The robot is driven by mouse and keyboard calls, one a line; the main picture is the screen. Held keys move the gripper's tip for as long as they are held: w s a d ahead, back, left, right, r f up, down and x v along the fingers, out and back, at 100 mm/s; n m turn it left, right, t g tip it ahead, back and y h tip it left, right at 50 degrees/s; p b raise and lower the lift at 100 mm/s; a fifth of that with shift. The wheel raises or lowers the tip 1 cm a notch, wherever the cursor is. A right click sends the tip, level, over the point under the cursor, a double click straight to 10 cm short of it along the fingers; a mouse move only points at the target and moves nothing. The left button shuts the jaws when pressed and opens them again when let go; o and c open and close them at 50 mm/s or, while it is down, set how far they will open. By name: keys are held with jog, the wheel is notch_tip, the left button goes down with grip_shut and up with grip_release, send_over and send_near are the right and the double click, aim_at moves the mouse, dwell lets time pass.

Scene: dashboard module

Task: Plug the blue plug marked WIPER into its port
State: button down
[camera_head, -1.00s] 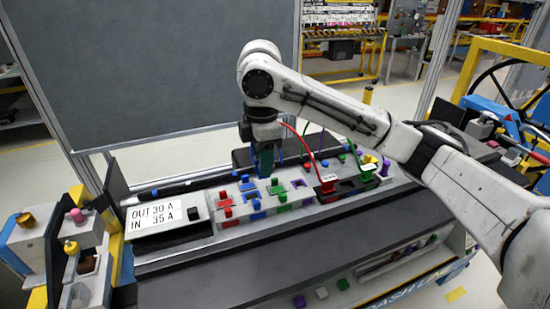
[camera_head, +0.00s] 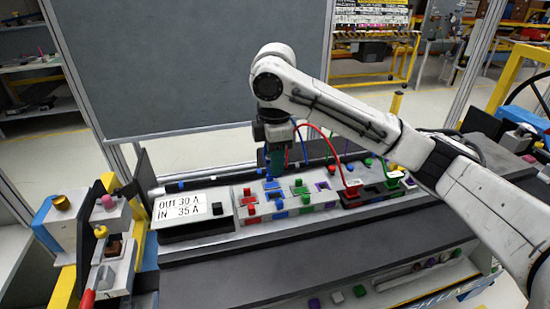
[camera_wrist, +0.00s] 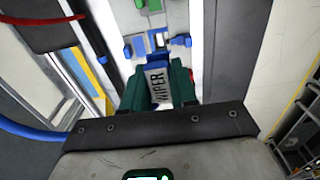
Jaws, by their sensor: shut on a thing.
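My gripper (camera_head: 276,166) is over the back rows of the dashboard module's port panel. In the wrist view its green fingers (camera_wrist: 160,92) are shut on the blue plug (camera_wrist: 158,84), whose white label reads WIPER. A blue port (camera_wrist: 138,43) and another blue-framed opening (camera_wrist: 160,40) lie just beyond the plug in the wrist view. In the head view a blue port (camera_head: 272,184) shows just below the gripper. The plug is hidden there, and I cannot tell whether it touches a port.
Red plugs (camera_head: 247,191) and green ports (camera_head: 300,190) flank the blue ones. A display (camera_head: 180,208) reading OUT 30 A, IN 35 A stands left. A red cable (camera_head: 330,143) runs to a plug at right. The dark front ledge (camera_head: 300,246) is clear.

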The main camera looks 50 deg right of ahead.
jog(key=shift+f+b, duration=1.4)
jog(key=shift+f, duration=1.3)
jog(key=shift+r+p, duration=0.1)
jog(key=shift+p, duration=0.85)
jog(key=shift+f+b, duration=0.5)
jog(key=shift+f, duration=0.8)
jog(key=shift+r, duration=0.15)
jog(key=shift+r+p, duration=0.65)
jog(key=shift+p, duration=0.3)
jog(key=shift+r, duration=0.15)
jog(key=shift+p, duration=1.05)
dwell(0.7)
